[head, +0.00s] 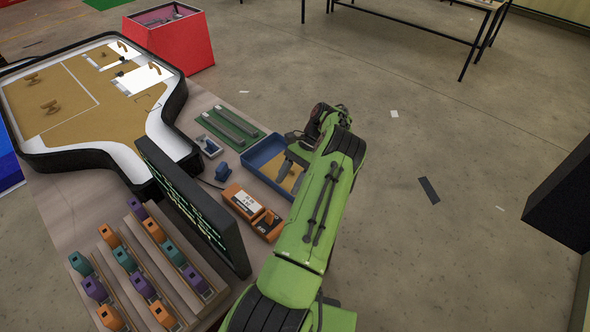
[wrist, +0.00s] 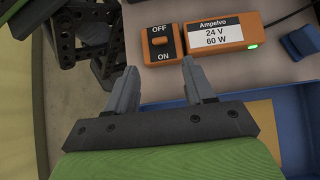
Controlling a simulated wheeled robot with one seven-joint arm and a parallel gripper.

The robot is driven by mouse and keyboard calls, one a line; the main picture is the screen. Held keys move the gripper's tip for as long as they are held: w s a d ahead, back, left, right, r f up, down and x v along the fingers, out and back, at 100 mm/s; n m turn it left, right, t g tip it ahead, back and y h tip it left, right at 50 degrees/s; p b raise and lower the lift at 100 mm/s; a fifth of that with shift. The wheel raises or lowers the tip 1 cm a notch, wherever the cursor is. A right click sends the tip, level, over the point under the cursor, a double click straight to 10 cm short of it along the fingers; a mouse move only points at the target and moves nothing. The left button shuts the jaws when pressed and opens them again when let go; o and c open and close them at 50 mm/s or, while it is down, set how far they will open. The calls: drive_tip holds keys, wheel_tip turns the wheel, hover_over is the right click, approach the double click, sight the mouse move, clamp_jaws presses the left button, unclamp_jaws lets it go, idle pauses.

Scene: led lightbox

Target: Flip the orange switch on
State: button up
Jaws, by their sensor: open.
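An orange power box (wrist: 190,62) lies near the top of the wrist view. Its black rocker switch panel (wrist: 160,42) is marked OFF at the top and ON at the bottom, with an orange rocker between them. I cannot tell which side is pressed. A white label reads "Ampelvo 24 V 60 W", and a small green light glows at the box's corner. The box also shows in the head view (head: 240,207). My gripper (wrist: 159,66) is open and empty, its two grey fingers apart just below the switch in the picture. In the head view my arm hides part of it.
A blue tray (head: 249,158) lies beside the box, under my gripper. A dark upright panel (head: 190,205) stands left of the box. Racks of coloured blocks (head: 140,285) are at front left. A white-and-brown light box (head: 70,95) lies farther back.

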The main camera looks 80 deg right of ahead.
drive_tip(key=shift+v, duration=2.1)
